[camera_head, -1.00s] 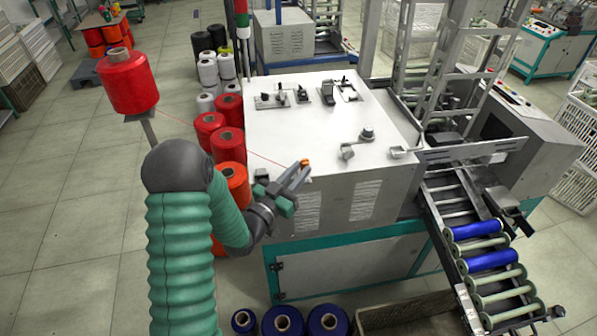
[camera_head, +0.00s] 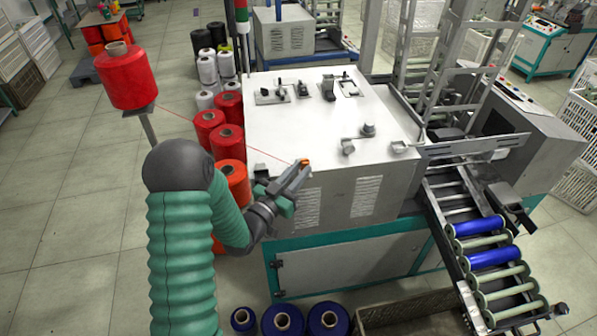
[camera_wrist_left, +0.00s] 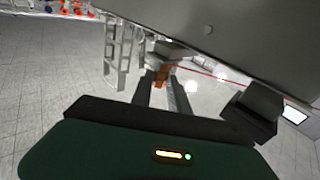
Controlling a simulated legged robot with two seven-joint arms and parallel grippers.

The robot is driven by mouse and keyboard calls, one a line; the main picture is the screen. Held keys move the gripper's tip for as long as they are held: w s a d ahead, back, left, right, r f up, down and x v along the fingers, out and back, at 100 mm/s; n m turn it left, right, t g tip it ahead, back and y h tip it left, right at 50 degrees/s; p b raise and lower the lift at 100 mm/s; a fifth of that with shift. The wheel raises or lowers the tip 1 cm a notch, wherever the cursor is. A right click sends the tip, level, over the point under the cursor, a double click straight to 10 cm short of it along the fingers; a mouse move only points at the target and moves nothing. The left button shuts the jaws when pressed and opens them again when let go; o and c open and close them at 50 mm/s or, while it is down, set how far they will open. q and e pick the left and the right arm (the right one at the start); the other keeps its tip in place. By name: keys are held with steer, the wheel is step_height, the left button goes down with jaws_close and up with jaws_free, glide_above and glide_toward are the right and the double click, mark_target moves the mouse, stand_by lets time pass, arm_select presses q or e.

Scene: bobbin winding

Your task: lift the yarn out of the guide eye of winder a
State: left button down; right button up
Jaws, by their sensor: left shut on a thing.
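My left gripper (camera_head: 298,172) is shut at the front left edge of the white winder top (camera_head: 290,130). A small orange piece (camera_wrist_left: 161,75) shows between its fingertips in the left wrist view. The thin red yarn (camera_head: 200,123) runs from the red cone (camera_head: 130,78) on a stand at the left, over the red cones, to these fingertips. A stretch of the yarn (camera_wrist_left: 206,71) also shows in the left wrist view. Small metal fittings (camera_head: 367,130) stand on the winder top; I cannot tell which is the guide eye. My right gripper is not in view.
Red cones (camera_head: 229,142) stand close along the winder's left side. A sloped rack (camera_head: 465,215) with blue and pale green bobbins is at the right. Blue cones (camera_head: 283,320) and a crate (camera_head: 405,308) sit in front. The floor at the left is clear.

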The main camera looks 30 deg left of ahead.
arm_select(q)
steer(key=shift+r+p, duration=0.85)
steer(key=shift+r, duration=0.65)
steer(key=shift+r, duration=0.1)
steer(key=shift+r+p, duration=0.95)
steer(key=shift+r, duration=0.45)
